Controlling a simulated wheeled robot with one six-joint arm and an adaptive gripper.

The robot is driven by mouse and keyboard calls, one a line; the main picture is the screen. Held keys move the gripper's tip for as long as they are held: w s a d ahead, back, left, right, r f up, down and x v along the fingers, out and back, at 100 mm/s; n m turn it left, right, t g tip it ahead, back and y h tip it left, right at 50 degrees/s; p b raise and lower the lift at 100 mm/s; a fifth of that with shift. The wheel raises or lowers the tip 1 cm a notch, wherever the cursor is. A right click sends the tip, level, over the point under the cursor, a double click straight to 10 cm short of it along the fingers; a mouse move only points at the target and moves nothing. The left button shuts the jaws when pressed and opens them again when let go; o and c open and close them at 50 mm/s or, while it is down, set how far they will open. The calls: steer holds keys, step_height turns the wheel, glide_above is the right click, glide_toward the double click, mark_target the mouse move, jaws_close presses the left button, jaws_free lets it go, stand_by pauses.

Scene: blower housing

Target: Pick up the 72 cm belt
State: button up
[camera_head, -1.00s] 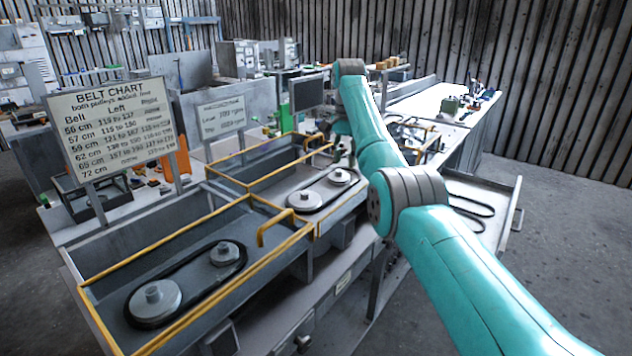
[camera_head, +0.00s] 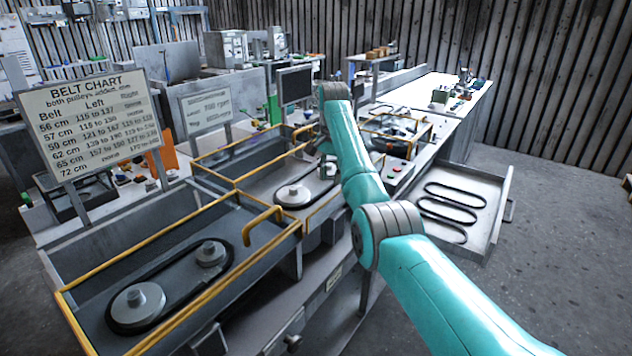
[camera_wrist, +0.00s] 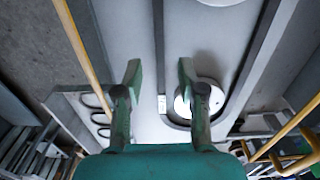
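My gripper (camera_wrist: 160,75) is open, with its two fingers apart and nothing between them that I can see held. In the head view my gripper (camera_head: 328,160) hangs over the second bay, partly hidden by my arm. A dark belt (camera_wrist: 245,80) runs round a pale pulley (camera_wrist: 200,98) below; one strand shows between the fingers in the picture, with a small light tag. I cannot tell the height gap. Three loose black belts, far (camera_head: 427,190), middle (camera_head: 476,216) and near (camera_head: 464,240), lie in the open drawer (camera_head: 492,225). No belt's length is readable, so I cannot tell which is 72 cm.
The belt chart (camera_head: 90,120) stands at the left, with a 72 cm row at its bottom. The left bay holds a belt on two pulleys (camera_head: 138,298). Yellow rails (camera_head: 265,215) edge the bays. A monitor (camera_head: 295,88) stands behind. Floor at the right is clear.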

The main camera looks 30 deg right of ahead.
steer(key=shift+w+f, duration=0.1)
steer(key=shift+f, duration=1.1)
jaws_close()
step_height(320, 180, up, 15)
stand_by(0.3)
